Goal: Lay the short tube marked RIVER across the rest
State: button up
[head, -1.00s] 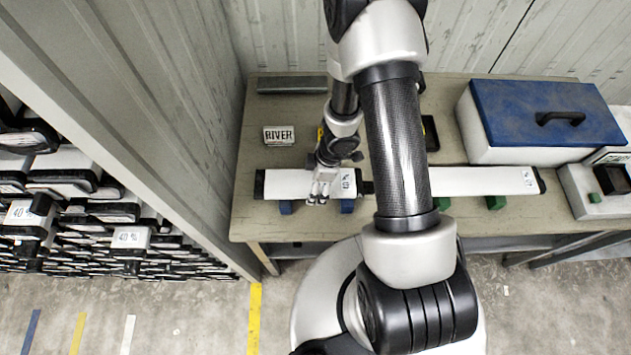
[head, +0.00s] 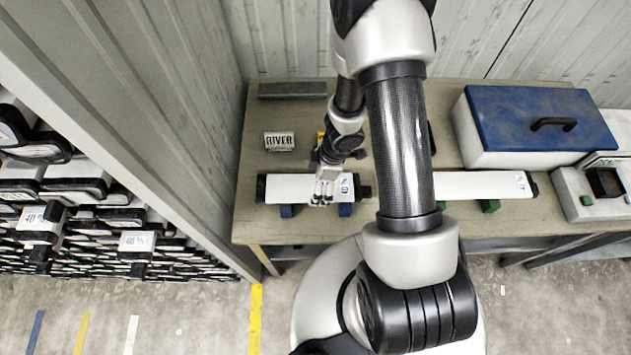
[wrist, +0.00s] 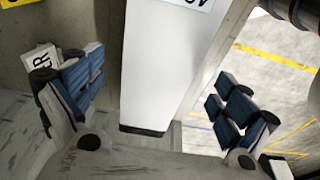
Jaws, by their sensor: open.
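A short white tube (head: 290,188) with black ends lies level on two blue blocks (head: 287,211) at the left of the bench. A printed label (head: 347,187) near its right end is too small to read. A white card marked RIVER (head: 279,141) stands behind it. My gripper (head: 323,199) is over the tube, right of its middle. In the wrist view my gripper (wrist: 155,105) is open, with blue-padded fingers either side of the white tube (wrist: 160,65) and gaps showing. I cannot tell whether the blue blocks are the rest.
A longer white tube (head: 475,185) lies on green blocks (head: 490,206) to the right, partly behind my arm. A white box with a blue lid (head: 530,115) and a small grey device (head: 590,200) stand further right. A rack of tubes (head: 60,215) fills the left.

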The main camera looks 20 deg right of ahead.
jog(key=w+p+v, duration=0.1)
jog(key=p+v, duration=0.4)
jog(key=v, duration=0.3)
notch_tip(320, 180, up, 13)
jog(key=m+t+h, duration=0.3)
send_over(324, 187)
jog(key=w+d, duration=0.6)
jog(key=w, duration=0.1)
notch_tip(324, 187, up, 14)
jog(key=s+d+m+t+h, duration=0.1)
jog(key=s+d+m+h, duration=0.2)
jog(key=m, duration=0.2)
jog(key=s+a+r+m+y, duration=0.2)
jog(key=s+a+r, duration=0.3)
jog(key=s, duration=0.4)
jog(key=s+a+r+m+y, duration=0.1)
jog(key=s+a+r+m, duration=0.3)
jog(key=s, duration=0.5)
jog(key=shift+a+r+y, duration=0.4)
jog(key=shift+a+r, duration=0.15)
jog(key=shift+a, duration=0.65)
notch_tip(324, 187, down, 23)
jog(key=b, duration=2.2)
jog(key=shift+b, duration=0.4)
